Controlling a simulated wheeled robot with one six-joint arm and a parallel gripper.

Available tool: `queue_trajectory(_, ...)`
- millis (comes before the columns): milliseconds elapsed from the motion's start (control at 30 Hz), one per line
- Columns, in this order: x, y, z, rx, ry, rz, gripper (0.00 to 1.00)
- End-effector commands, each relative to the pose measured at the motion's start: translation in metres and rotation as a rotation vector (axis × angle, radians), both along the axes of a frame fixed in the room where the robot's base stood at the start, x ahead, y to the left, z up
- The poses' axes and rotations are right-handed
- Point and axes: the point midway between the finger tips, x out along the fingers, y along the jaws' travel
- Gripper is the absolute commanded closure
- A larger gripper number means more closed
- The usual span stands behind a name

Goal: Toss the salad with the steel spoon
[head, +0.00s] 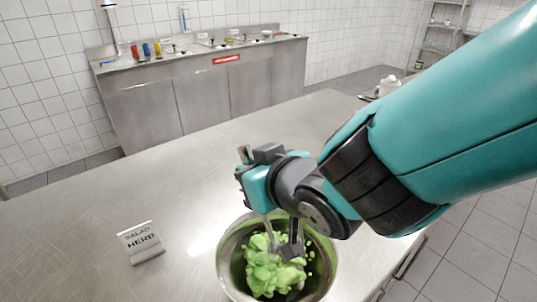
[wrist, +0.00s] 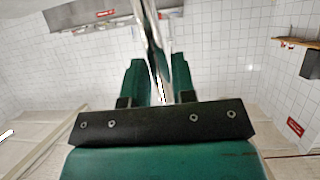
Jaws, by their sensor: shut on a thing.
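A steel bowl (head: 228,262) stands on the metal table near the front edge of the head view. Bright green salad (head: 270,268) lies in it. My gripper (head: 283,228) points down over the bowl and is shut on the steel spoon. The spoon (wrist: 153,45) shows in the wrist view as a shiny shaft between the two green fingers. In the head view the spoon's lower end is hard to make out among the leaves and the gripper's fingers.
A small sign (head: 141,242) reading "SALAD HERB" stands on the table (head: 120,200) left of the bowl. A white lidded pot (head: 388,86) is at the far right, partly behind my arm. A steel sink counter (head: 200,90) with colored containers runs along the back wall. The table's middle is clear.

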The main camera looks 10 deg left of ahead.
Motion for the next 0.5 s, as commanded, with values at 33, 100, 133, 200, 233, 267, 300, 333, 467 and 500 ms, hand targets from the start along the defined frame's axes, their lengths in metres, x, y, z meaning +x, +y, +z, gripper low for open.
queue_trajectory(33,0.000,0.000,0.010,0.001,-0.001,0.000,0.99)
queue_trajectory(100,0.000,0.000,0.017,0.001,-0.001,0.000,0.99)
queue_trajectory(133,0.000,0.000,0.020,0.001,-0.001,0.000,0.99)
queue_trajectory(200,0.000,0.000,0.028,0.001,-0.001,0.000,0.99)
queue_trajectory(233,0.000,0.000,0.031,0.001,-0.001,0.000,0.99)
queue_trajectory(267,0.000,0.000,0.034,0.001,-0.001,0.000,0.99)
queue_trajectory(300,0.000,0.000,0.038,0.001,-0.001,0.000,0.99)
queue_trajectory(333,0.000,0.000,0.042,0.001,-0.001,0.000,0.99)
queue_trajectory(467,0.000,0.000,0.055,0.001,-0.001,0.000,0.99)
queue_trajectory(500,0.000,0.000,0.059,0.000,-0.001,-0.001,0.99)
